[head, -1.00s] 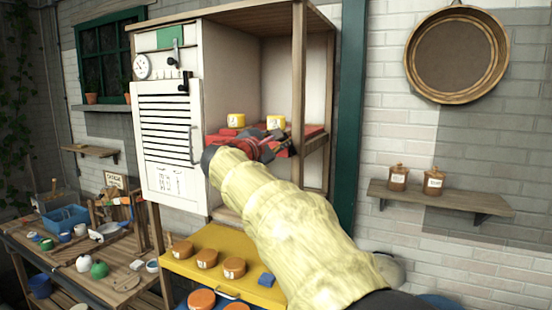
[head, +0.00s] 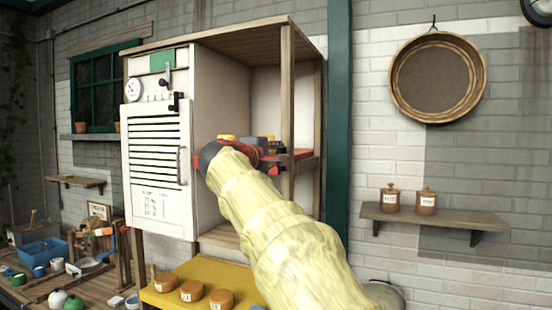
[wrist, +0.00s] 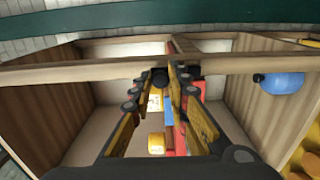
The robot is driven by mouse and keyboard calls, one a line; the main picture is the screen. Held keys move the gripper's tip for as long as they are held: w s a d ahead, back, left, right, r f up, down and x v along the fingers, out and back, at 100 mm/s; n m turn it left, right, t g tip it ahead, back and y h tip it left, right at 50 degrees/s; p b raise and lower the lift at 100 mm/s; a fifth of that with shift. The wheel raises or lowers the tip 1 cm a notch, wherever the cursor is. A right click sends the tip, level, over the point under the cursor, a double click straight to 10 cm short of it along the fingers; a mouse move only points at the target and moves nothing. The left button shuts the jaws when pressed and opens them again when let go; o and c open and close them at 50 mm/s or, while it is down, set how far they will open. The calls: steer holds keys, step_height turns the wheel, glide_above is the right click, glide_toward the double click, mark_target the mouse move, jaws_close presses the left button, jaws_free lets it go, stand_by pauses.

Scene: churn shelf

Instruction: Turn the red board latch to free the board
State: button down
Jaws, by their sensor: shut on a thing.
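The red board (head: 302,154) lies across the open cabinet at mid height, mostly hidden behind my arm in the head view. It also shows as a red strip (wrist: 197,93) in the wrist view. My gripper (head: 278,158) is at the board's front right, beside the wooden post. In the wrist view my gripper (wrist: 164,80) has its fingertips close around a small dark knob (wrist: 160,77) near the wooden bar. I take this for the board latch; its red part and its turn angle are hidden by the fingers.
Yellow tins (wrist: 156,143) stand by the board inside the cabinet. The wooden post (head: 287,100) is close to my gripper. The white louvred door (head: 157,165) is left of the opening. A yellow tray (head: 215,283) with orange tins is below.

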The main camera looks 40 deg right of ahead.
steer(key=shift+f, duration=0.15)
steer(key=c, duration=1.7)
jaws_free()
steer(key=shift+a, duration=0.1)
steer(key=v, duration=1.1)
steer(key=shift+s+a, duration=0.2)
steer(key=shift+a, duration=0.15)
